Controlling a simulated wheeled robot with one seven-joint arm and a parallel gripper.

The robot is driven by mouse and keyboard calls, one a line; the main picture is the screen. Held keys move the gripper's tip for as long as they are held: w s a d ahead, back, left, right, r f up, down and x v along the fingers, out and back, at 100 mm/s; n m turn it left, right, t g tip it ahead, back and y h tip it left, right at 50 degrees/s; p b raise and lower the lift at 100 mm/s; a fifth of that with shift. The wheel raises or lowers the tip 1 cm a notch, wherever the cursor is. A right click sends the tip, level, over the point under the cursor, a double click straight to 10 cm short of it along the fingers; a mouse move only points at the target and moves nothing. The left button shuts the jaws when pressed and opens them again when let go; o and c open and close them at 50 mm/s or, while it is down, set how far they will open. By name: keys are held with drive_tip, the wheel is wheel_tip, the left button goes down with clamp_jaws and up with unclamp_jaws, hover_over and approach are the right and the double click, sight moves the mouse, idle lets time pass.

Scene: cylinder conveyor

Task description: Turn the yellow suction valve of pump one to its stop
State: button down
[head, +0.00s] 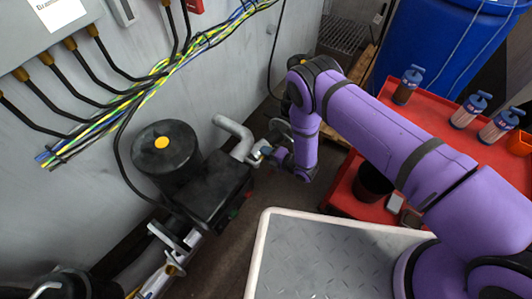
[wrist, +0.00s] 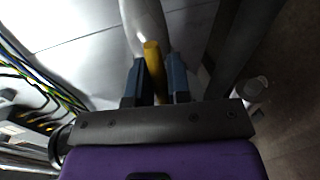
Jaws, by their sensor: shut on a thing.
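The yellow valve handle (wrist: 152,58) stands between the two blue-grey fingers of my gripper (wrist: 157,72) in the wrist view. My gripper is shut on it. A pale pipe runs just beyond the handle. In the head view my gripper (head: 263,154) is small and sits at the right end of the grey bent pipe (head: 237,136) of a black pump (head: 210,190). The handle is mostly hidden there by my gripper, and its turning angle cannot be told. No pump number is readable.
A grey wall with a cable bundle (head: 130,98) and a control box (head: 40,30) is at the left. A red bench (head: 440,100) with bottles and a blue barrel (head: 440,35) stand at the right. A narrow strip of dark floor shows beside the pump.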

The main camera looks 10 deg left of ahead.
drive_tip(key=shift+d, duration=0.1)
drive_tip(key=c, duration=1.1)
unclamp_jaws()
drive_tip(key=v, duration=1)
drive_tip(key=shift+d+r, duration=0.15)
drive_tip(key=shift+d, duration=0.25)
drive_tip(key=shift+s, duration=0.1)
